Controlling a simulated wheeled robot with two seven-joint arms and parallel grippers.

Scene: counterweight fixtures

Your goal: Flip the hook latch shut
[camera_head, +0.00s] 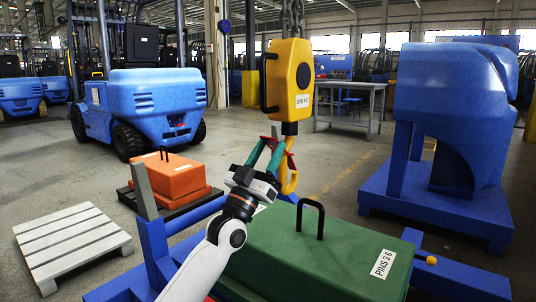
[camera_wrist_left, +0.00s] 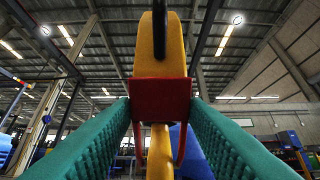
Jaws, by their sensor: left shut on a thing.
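A yellow hoist block (camera_head: 288,82) hangs on a chain, with a yellow hook (camera_head: 290,182) below it. The red hook latch (camera_wrist_left: 160,99) shows in the left wrist view as a red plate with two thin legs, in front of the yellow hook shank. My left gripper (camera_head: 276,146) reaches up to the hook from below left. Its teal fingers (camera_wrist_left: 160,115) stand on both sides of the red latch and are shut on it. Whether the latch closes the hook's mouth cannot be told. My right gripper is in neither view.
A green counterweight (camera_head: 300,255) with a black handle (camera_head: 310,218) lies below the hook on a blue frame (camera_head: 152,240). An orange weight (camera_head: 172,178), a pale pallet (camera_head: 70,240) and a blue forklift (camera_head: 150,95) are left. A large blue counterweight (camera_head: 450,110) stands right.

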